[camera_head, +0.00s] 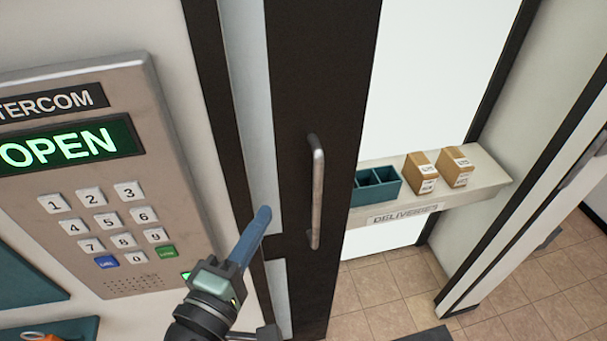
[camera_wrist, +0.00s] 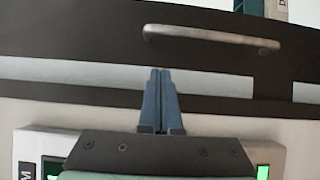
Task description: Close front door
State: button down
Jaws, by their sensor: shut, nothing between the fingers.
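The front door (camera_head: 320,100) is a dark brown framed panel with a vertical metal handle (camera_head: 317,195). It stands ajar, with the delivery area showing past its right edge. My gripper (camera_head: 264,212) is shut and empty, its blue fingers in front of the pale strip left of the door. In the wrist view the shut fingers (camera_wrist: 160,72) point toward the dark door, and the handle (camera_wrist: 210,38) runs across beyond the tips. The fingers look apart from the handle; whether they touch the door I cannot tell.
An intercom (camera_head: 105,175) reading OPEN is on the wall at left. A shelf marked DELIVERIES (camera_head: 480,186) holds a teal bin (camera_head: 376,188) and two cardboard boxes (camera_head: 421,174) at right.

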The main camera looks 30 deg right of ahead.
jog(key=w+d+p, duration=0.3)
jog(key=d, duration=0.6)
jog(key=shift+w+d+p, duration=0.3)
jog(key=shift+w+p, duration=0.05)
jog(key=shift+p, duration=0.05)
